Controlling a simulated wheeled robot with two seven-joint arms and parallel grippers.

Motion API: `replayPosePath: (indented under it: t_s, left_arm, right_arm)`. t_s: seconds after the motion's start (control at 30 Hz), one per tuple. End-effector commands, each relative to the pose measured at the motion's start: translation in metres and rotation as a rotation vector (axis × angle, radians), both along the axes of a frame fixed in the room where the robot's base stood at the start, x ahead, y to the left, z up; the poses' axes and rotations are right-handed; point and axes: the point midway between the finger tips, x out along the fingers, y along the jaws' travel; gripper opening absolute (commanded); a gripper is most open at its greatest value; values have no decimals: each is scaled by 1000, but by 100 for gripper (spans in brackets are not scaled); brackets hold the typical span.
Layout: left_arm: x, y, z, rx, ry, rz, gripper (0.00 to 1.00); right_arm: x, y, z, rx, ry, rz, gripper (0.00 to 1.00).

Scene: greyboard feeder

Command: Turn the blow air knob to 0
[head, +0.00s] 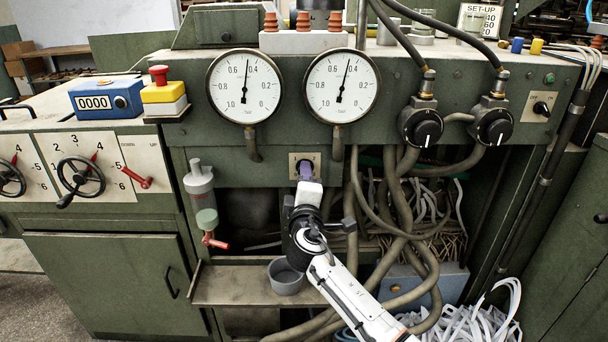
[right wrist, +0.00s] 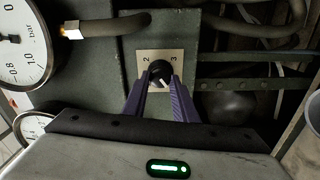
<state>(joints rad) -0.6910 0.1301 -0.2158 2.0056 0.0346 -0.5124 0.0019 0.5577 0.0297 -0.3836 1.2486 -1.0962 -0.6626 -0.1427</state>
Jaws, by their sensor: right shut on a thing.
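The black blow air knob (right wrist: 160,70) sits on a small pale plate with the numerals 2 and 3, seen in the right wrist view. A short white mark shows on the knob, near its lower right edge. The plate (head: 293,158) also shows in the head view, below the two gauges; the knob there is mostly hidden by my gripper. My right gripper (head: 307,170) has its purple fingers on both sides of the knob and is shut on it; the fingers also show in the right wrist view (right wrist: 161,84). My left gripper is in neither view.
Two round gauges (head: 244,87) are above the knob. Two black dial knobs (head: 421,126) with hoses are at the right, and thick hoses (head: 395,200) hang beside my right arm. A grey cup (head: 286,277) stands on a shelf (head: 228,284) below.

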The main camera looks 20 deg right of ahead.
Motion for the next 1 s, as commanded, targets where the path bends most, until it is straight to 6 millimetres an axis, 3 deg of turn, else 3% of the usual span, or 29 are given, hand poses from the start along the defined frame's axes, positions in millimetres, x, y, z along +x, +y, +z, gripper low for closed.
replayPosePath:
  t_s: [0.4, 0.9, 0.93, 1.0]
  left_arm:
    - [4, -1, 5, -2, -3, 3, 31]
    - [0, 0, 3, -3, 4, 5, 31]
    - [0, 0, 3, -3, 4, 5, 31]
    - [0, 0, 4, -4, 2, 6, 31]
  right_arm:
    - [0, 0, -2, -161, 50, -1, 3]
    - [0, 0, -3, -178, 55, -1, 3]
    - [0, 0, -3, -178, 55, -1, 27]
    - [0, 0, -2, -178, 55, -1, 39]
